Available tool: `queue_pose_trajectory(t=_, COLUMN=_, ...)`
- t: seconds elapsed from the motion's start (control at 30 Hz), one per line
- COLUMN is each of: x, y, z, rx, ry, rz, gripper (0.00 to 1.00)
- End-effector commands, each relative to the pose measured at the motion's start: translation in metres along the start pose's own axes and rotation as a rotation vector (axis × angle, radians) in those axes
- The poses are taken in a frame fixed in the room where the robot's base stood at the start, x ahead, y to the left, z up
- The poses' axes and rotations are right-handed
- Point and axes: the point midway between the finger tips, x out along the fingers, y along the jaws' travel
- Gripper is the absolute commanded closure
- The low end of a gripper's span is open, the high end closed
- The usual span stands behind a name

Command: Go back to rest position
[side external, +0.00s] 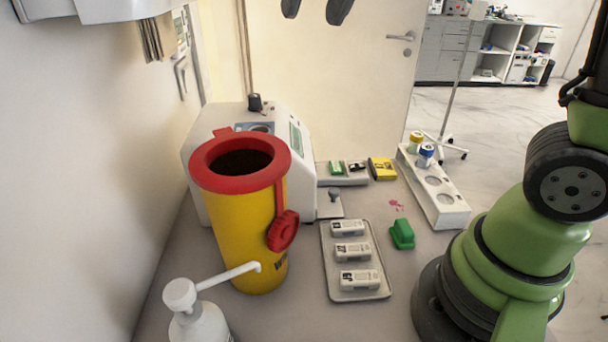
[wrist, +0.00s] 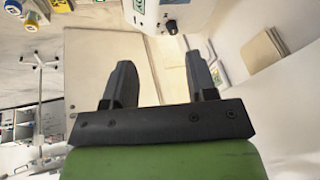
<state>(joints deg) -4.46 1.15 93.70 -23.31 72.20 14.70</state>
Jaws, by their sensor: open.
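My gripper (wrist: 160,78) is open and empty in the wrist view, with two dark fingers well apart. In the side view only the dark tips of my gripper (side external: 314,8) show at the top edge, in front of the pale door and high above the counter. The rest of the gripper is out of that frame. My fingers touch nothing.
A yellow sharps bin (side external: 243,225) with a red rim stands on the counter (side external: 310,322), behind a pump bottle (side external: 196,318). A metal tray (side external: 361,290) holds three small boxes. A green block (side external: 402,234) and a white vial rack (side external: 440,205) are to its right.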

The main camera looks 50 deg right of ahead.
Motion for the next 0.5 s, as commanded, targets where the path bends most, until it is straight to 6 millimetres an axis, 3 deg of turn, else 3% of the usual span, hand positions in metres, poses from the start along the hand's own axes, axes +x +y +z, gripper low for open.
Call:
queue_pose_trajectory(t=0.1, x=-0.020, y=0.021, z=0.041, rx=-0.041, ry=0.021, rz=-0.081, gripper=0.48)
queue_pose_trajectory(t=0.3, x=-0.027, y=0.051, z=0.106, rx=-0.092, ry=0.069, rz=-0.194, gripper=0.48)
queue_pose_trajectory(t=0.5, x=-0.020, y=0.067, z=0.143, rx=-0.111, ry=0.106, rz=-0.250, gripper=0.48)
